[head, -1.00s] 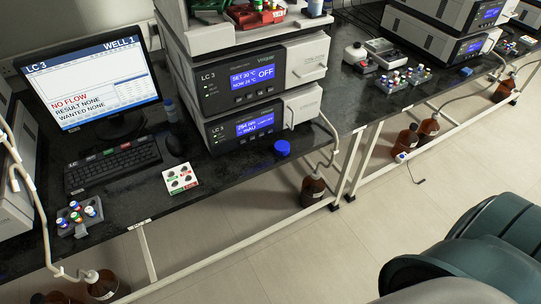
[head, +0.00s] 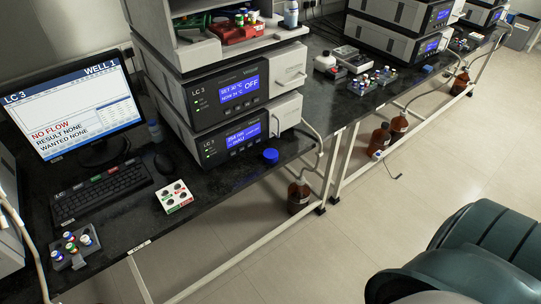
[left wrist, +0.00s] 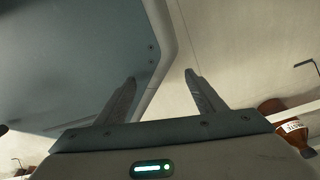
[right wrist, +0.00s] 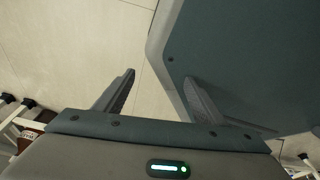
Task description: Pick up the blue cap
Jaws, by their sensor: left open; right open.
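My right gripper (right wrist: 158,85) is open and empty in the right wrist view, also over floor and beside my own body. Neither gripper shows in the head view, and the cap shows in neither wrist view.
The bench (head: 215,190) also holds a monitor (head: 75,105), a keyboard (head: 101,192), a white button pad (head: 174,196) and a vial rack (head: 75,247). Brown bottles (head: 299,196) stand below, with tubing running near the cap. The floor in front is clear.

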